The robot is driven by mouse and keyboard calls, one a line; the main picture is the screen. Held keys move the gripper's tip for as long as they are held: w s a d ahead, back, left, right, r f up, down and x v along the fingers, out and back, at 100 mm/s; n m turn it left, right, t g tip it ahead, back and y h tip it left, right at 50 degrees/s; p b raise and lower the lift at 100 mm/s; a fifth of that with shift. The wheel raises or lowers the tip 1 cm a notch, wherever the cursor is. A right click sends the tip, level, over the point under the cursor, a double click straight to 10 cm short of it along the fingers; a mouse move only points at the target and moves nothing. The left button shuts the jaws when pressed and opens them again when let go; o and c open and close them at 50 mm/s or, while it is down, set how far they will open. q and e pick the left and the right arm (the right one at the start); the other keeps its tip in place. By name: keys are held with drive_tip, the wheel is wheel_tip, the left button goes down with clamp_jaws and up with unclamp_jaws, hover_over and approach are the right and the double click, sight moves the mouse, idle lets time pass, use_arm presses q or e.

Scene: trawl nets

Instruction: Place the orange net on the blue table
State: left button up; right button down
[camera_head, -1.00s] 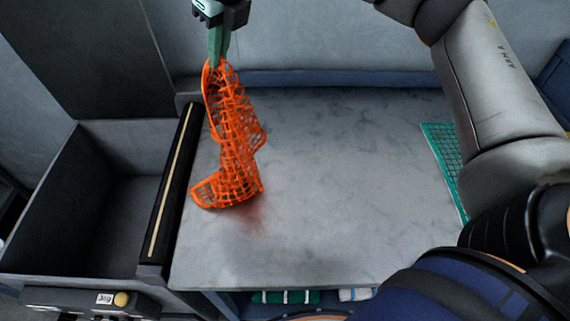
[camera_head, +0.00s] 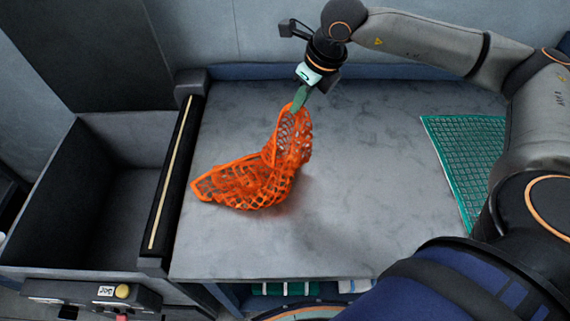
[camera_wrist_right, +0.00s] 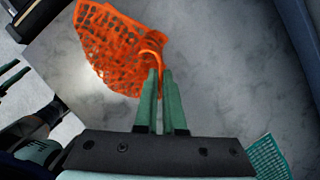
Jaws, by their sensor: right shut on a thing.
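The orange net (camera_head: 250,182) is draped on the left part of the table (camera_head: 350,240), which has a mottled grey top and a blue frame. Its upper right end is raised, and its lower left part appears to rest on the tabletop. My right gripper (camera_head: 299,100) is shut on that raised end, above the table. In the right wrist view the net (camera_wrist_right: 110,45) hangs from the tips of the closed green fingers (camera_wrist_right: 156,75).
A green net (camera_head: 468,150) lies flat at the table's right side. A grey bin (camera_head: 50,195) with a black edge bar (camera_head: 172,185) adjoins the table's left. A control box with a yellow button (camera_head: 122,291) is at the bin's front. The middle of the tabletop is clear.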

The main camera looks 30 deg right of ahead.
drive_tip(key=s+d+f, duration=0.3)
drive_tip(key=d+f, duration=0.2)
drive_tip(key=f, duration=0.1)
drive_tip(key=s+d+f, duration=0.3)
drive_tip(key=d+f, duration=0.3)
drive_tip(key=s+d+f, duration=0.4)
drive_tip(key=d+f, duration=0.2)
drive_tip(key=shift+f, duration=0.15)
drive_tip(key=c, duration=0.6)
unclamp_jaws()
